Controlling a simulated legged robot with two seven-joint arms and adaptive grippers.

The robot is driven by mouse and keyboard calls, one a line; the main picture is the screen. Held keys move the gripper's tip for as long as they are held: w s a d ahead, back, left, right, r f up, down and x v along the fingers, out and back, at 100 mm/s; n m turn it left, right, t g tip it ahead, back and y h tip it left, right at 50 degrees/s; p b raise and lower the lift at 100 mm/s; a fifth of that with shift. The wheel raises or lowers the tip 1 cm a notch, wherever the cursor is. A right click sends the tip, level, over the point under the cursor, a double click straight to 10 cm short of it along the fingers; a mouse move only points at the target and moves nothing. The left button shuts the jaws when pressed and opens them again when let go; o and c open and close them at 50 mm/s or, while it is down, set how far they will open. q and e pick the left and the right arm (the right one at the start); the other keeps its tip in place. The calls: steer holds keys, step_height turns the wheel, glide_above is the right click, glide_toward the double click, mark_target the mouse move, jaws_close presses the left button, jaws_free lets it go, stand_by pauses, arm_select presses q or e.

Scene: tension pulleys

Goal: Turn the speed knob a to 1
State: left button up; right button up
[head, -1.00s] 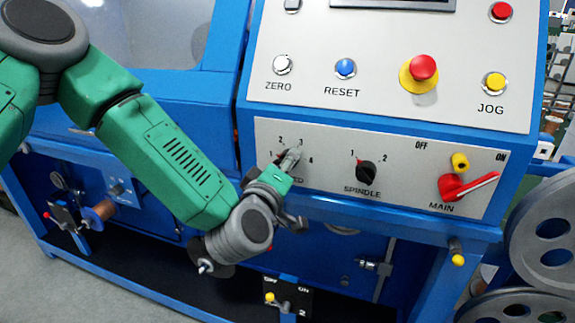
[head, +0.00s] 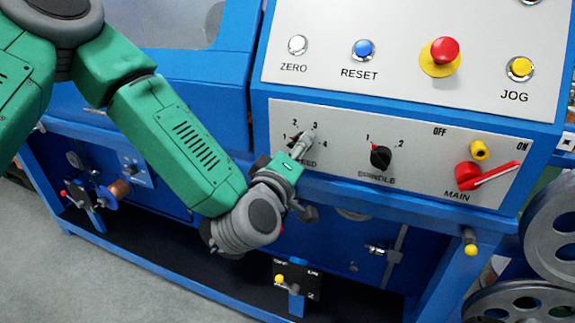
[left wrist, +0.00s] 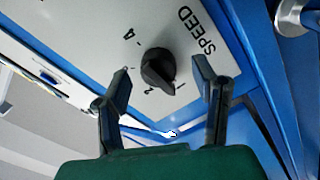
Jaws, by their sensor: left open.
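The speed knob is a black round knob with a raised bar (left wrist: 157,70) on the light grey panel, seen in the left wrist view. The lower end of its bar lies near the marks 1 and 2; which end is the pointer I cannot tell. My left gripper (left wrist: 163,80) is open, with one finger on each side of the knob in that view. Whether the fingers touch it I cannot tell. In the head view my left gripper (head: 299,148) is at the speed dial and hides most of the knob. My right gripper is not in view.
To the right on the same panel are the spindle knob (head: 381,157) and the red main switch (head: 484,175). Above are the zero (head: 297,45), reset (head: 364,49) and jog (head: 519,68) buttons and a red mushroom button (head: 444,50). A blue ledge (head: 400,200) runs below the panel.

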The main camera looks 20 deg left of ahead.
arm_select(q)
steer(key=s, duration=1)
steer(key=shift+a, duration=0.2)
steer(key=shift+f, duration=0.1)
steer(key=s+f+m+g+h, duration=0.1)
steer(key=s+f+m+g, duration=0.25)
steer(key=f, duration=0.65)
steer(key=s+f+m+g+h, duration=0.1)
steer(key=s+f+m+g, duration=0.25)
steer(key=f, duration=0.65)
steer(key=s+a+f+m+g+y, duration=0.1)
steer(key=s+a+f+m+g, duration=0.1)
steer(key=s+a+f+g, duration=0.3)
steer(key=s+a+f+m+g+y, duration=0.1)
steer(key=s+a+f+m+g, duration=0.2)
steer(key=s+f, duration=0.6)
steer(key=s+a+g, duration=0.2)
steer(key=s+a, duration=0.1)
steer(key=s, duration=0.1)
steer(key=shift+f+y, duration=0.3)
